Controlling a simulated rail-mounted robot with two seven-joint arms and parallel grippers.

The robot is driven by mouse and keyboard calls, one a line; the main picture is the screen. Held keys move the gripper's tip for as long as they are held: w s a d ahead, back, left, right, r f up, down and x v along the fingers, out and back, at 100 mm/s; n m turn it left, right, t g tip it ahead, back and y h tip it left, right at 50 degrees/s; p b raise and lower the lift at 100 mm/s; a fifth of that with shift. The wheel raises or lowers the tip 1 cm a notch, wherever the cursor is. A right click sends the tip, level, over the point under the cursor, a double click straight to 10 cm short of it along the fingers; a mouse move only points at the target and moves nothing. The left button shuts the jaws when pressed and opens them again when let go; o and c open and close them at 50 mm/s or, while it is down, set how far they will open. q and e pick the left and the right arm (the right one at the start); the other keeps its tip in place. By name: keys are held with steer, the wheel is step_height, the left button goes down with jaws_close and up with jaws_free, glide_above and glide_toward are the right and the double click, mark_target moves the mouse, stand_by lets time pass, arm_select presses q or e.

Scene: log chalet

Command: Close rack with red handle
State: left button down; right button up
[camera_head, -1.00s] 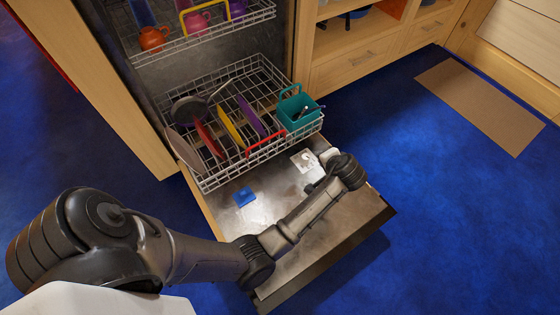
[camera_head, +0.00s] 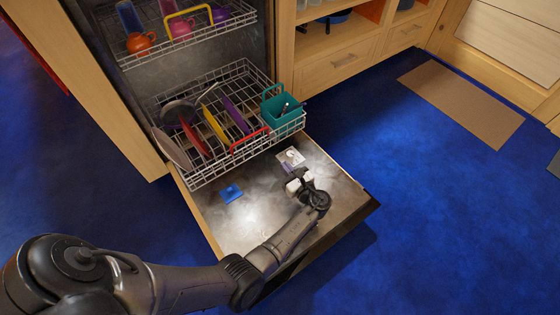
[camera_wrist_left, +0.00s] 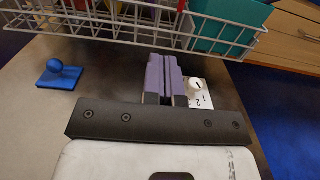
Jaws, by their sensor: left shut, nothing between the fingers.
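The lower wire rack (camera_head: 272,143) with the red handle (camera_head: 250,140) stands pulled out over the open dishwasher door. It holds plates, a pan and a teal basket. My left gripper (camera_head: 297,183) is shut and empty over the door, in front of the rack's right part and apart from the red handle. In the left wrist view its purple-grey fingers (camera_wrist_left: 164,78) are together and point at the rack's front wires (camera_wrist_left: 130,35). I cannot tell there whether they touch. My right gripper is not in view.
The open door (camera_head: 335,195) carries a blue knob (camera_head: 231,193) and a white dial plate (camera_head: 290,158). Above is an upper rack (camera_head: 205,42) with a yellow handle and cups. Wooden cabinets (camera_head: 345,70) stand at right.

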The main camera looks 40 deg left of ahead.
arm_select(q)
steer(key=b, duration=0.4)
glide_toward(261, 139)
steer(key=a, duration=0.3)
steer(key=w+a, duration=0.1)
steer(key=shift+a+f, duration=0.3)
steer(key=shift+a, duration=0.1)
steer(key=shift+a+b, duration=0.45)
steer(key=shift+a, duration=0.2)
steer(key=shift+w+a+r, duration=0.15)
steer(key=shift+a, duration=0.55)
